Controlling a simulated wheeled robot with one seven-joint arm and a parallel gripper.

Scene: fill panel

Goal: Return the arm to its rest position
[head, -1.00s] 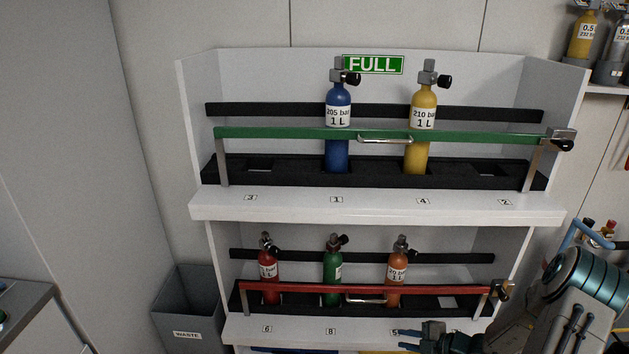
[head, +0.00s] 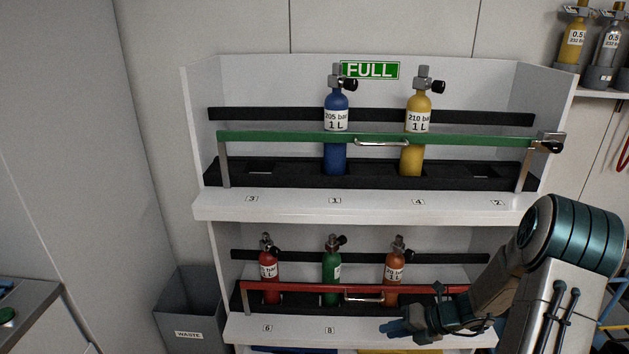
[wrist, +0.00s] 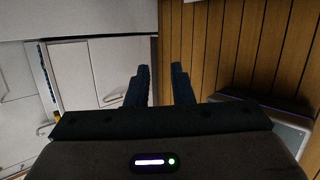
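My gripper (head: 392,328) is at the lower right of the head view, in front of the lower shelf and below its red bar. In the wrist view my gripper (wrist: 160,78) shows two dark fingers with a gap between them. Nothing is held between them. My arm comes in from the right edge of the head view, bent, and covers the right end of the lower shelf. The wrist camera looks at white cabinet fronts (wrist: 95,70) and a wood-slat surface (wrist: 232,50), away from the cylinders.
The upper shelf (head: 300,205) holds a blue cylinder (head: 336,150) and a yellow cylinder (head: 412,158) behind a green bar (head: 280,138). Red (head: 269,267), green (head: 332,267) and orange (head: 394,270) cylinders stand behind the red bar (head: 300,288). A grey waste bin (head: 190,310) stands left.

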